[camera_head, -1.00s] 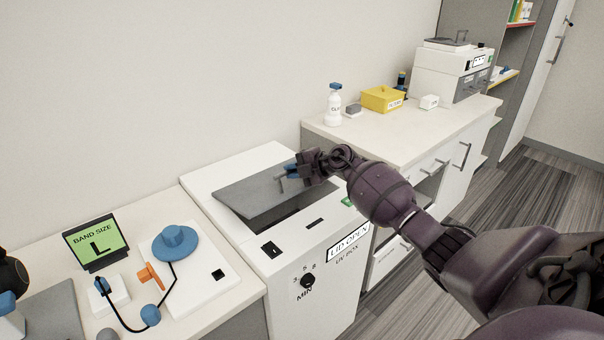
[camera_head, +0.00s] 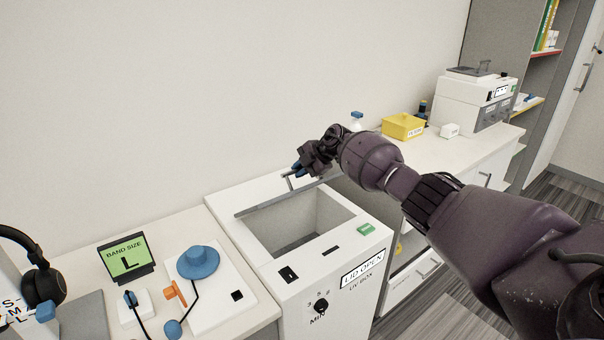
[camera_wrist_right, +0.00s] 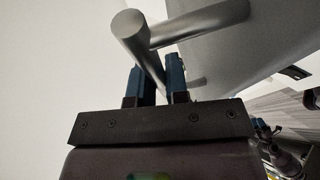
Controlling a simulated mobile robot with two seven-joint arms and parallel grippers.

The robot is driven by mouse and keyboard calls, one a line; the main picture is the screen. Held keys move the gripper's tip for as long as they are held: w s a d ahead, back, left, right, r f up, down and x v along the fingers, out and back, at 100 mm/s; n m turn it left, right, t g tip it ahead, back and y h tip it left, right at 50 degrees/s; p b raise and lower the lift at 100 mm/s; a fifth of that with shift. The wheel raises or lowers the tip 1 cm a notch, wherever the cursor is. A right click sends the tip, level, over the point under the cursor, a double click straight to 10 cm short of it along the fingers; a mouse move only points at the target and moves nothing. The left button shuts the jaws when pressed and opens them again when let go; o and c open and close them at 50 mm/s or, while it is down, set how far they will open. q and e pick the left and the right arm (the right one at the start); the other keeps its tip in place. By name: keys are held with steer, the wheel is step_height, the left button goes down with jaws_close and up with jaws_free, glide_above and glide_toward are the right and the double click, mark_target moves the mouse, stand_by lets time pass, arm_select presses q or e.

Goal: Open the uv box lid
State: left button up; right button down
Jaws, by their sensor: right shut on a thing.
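The white UV box (camera_head: 345,285) stands between two counters, with a "LID OPEN" label on its front. Its grey lid (camera_head: 262,206) is raised, nearly edge-on to the head view, at the back of the opening. The box's inner cavity (camera_head: 300,220) shows open and looks empty. My right gripper (camera_head: 300,172) is above the back of the box, shut on the lid handle (camera_head: 289,183). In the right wrist view the blue fingertips (camera_wrist_right: 160,82) sit either side of the grey metal handle bar (camera_wrist_right: 142,45). My left gripper is not in view.
On the left counter are a "BAND SIZE L" sign (camera_head: 127,257), a blue knob-shaped part (camera_head: 198,263) on a white board, and headphones (camera_head: 42,283). On the right counter are a bottle (camera_head: 356,122), a yellow bin (camera_head: 403,126) and a white machine (camera_head: 474,98).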

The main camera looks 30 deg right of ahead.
steer(key=shift+w, duration=0.1)
stand_by(0.3)
steer(key=c, duration=1.3)
jaws_free()
steer(key=shift+o, duration=0.8)
steer(key=p+v, duration=0.2)
steer(key=v, duration=0.7)
steer(key=shift+d+r, duration=0.2)
steer(key=shift+d, duration=0.05)
steer(key=shift+s+d+r, duration=0.25)
steer(key=shift+s+r, duration=0.25)
